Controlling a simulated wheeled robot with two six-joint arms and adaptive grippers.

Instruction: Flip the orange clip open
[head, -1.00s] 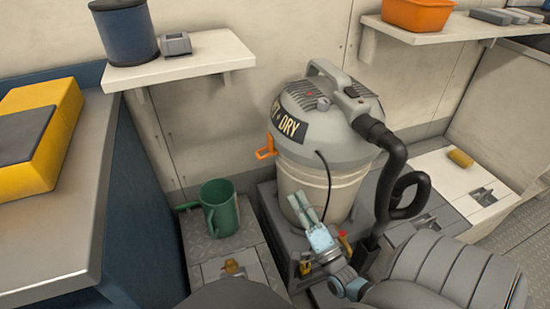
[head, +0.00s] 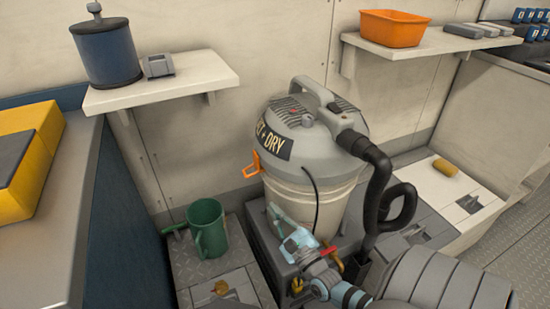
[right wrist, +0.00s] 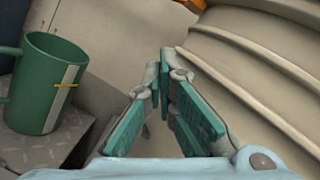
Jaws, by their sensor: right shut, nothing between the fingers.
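The orange clip (head: 253,165) sits on the left side of the wet/dry vacuum (head: 315,150), at the seam between its grey lid and its cream drum. In the right wrist view, part of the orange clip (right wrist: 193,4) shows at the top edge, beyond the fingertips. My right gripper (head: 272,212) is in front of the lower drum, below and slightly right of the clip. Its fingertips (right wrist: 165,58) are together with nothing between them, and the gripper is apart from the clip. My left gripper is not in view.
A green mug (head: 207,232) stands on the metal floor panel left of the vacuum. A black hose (head: 377,190) curves down on the vacuum's right. A white shelf (head: 205,75) and an orange bin (head: 393,30) are above. Open space lies left of the clip, before the wall.

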